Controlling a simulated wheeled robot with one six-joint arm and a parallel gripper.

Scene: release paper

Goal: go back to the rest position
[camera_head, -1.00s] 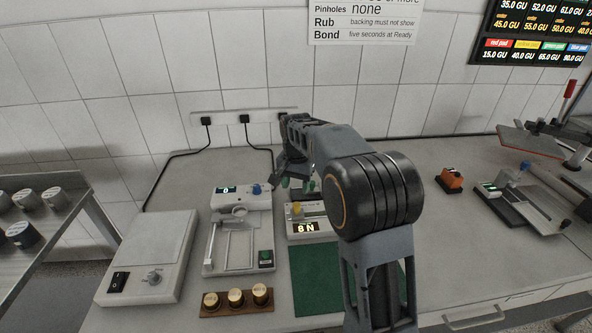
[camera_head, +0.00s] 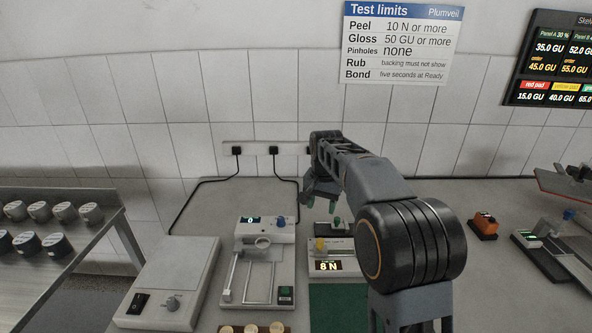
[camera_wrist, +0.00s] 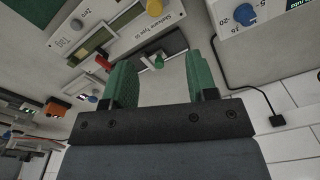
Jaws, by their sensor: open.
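My gripper (camera_head: 322,207) is above the bench, over the back of the tester with the "8 N" display (camera_head: 328,266). In the wrist view, my gripper (camera_wrist: 162,82) has its two green fingers apart with nothing held between them. Beyond the fingers lies the tester's dark clamp part with a green knob (camera_wrist: 158,62). The yellow knob (camera_wrist: 154,8) of the tester shows at the top of the wrist view. My arm covers part of the bench to the right of the tester.
A white device with a "0" display (camera_head: 257,220) stands left of the tester, and a flat white plate unit (camera_head: 178,270) further left. A green mat (camera_head: 336,305) lies in front. An orange device (camera_head: 484,225) is at right. The tiled wall (camera_head: 230,85) stands behind.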

